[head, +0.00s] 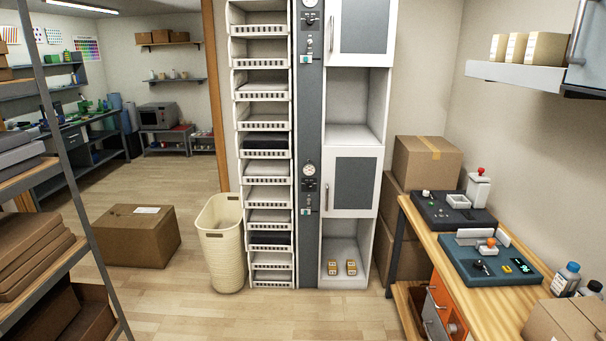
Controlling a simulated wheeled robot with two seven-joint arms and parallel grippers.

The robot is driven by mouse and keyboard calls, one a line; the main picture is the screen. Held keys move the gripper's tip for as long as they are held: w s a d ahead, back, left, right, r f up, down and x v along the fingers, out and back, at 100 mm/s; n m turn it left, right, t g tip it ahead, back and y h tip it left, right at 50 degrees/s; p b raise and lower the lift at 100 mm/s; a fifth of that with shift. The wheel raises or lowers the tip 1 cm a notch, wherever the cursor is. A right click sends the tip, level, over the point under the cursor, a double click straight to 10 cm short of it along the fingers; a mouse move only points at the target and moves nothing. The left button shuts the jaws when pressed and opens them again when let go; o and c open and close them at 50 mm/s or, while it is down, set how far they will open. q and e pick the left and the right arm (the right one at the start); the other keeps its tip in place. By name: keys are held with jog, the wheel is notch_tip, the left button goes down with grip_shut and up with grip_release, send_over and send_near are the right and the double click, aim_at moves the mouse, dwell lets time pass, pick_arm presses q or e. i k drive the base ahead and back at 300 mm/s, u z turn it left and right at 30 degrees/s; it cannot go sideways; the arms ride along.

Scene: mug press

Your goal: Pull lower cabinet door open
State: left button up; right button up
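A tall white cabinet (391,75) stands at the centre back. Its lower door (355,183) has a white frame and a grey panel, with a slim upright handle (327,197) at its left edge. The lower door looks shut. An upper door (362,25) of the same kind also looks shut. An open shelf lies between the doors, and another open compartment below the lower door holds small yellow-orange boxes (350,267). Neither of my grippers is in view.
A cream bin (221,242) and a cardboard box (128,236) stand on the floor at left. A wooden workbench (500,315) with devices is at right, cardboard boxes (427,160) behind it. A shelving rack (75,145) edges the left. The floor before the cabinet is clear.

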aim_at(351, 176)
jog(key=u, duration=0.55)
jog(key=i, duration=2)
jog(key=z, duration=0.4)
jog(key=i, duration=1.8)
jog(key=z, duration=0.85)
